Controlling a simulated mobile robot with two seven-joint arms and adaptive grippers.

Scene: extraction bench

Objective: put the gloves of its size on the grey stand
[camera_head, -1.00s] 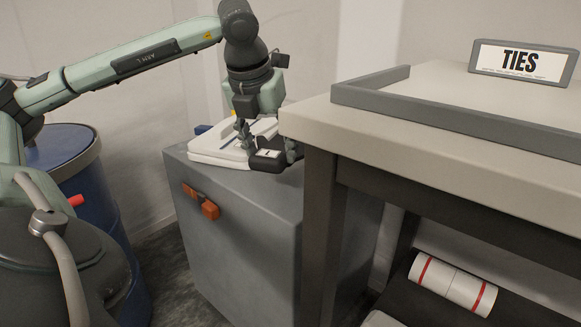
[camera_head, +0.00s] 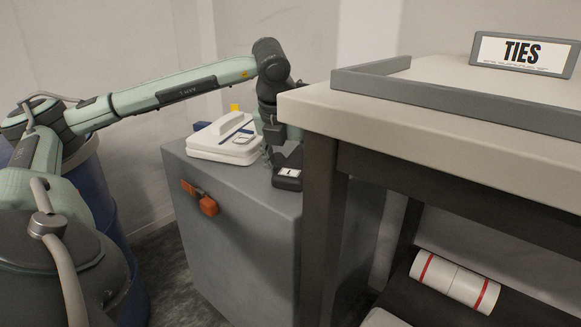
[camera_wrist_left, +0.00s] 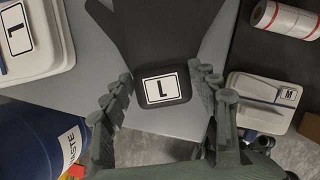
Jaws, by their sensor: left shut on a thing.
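The grey stand (camera_head: 235,250) is a grey box-shaped cabinet with an orange latch, left of the bench. A white case (camera_head: 215,145) sits on its top; its L label shows in the left wrist view (camera_wrist_left: 17,38). My left gripper (camera_head: 277,162) is shut on black gloves (camera_head: 288,180), at the stand's right side near the bench. In the left wrist view the gloves (camera_wrist_left: 165,30) carry a white L label, between my fingers (camera_wrist_left: 162,98). I cannot tell whether the gloves touch the stand's top. My right gripper is out of view.
The bench (camera_head: 420,140) with a grey rim and a TIES sign (camera_head: 522,53) stands close on the right. Its lower shelf holds a red-banded white roll (camera_head: 453,281) and a white case labelled M (camera_wrist_left: 262,100). A blue drum (camera_wrist_left: 35,140) stands at the left.

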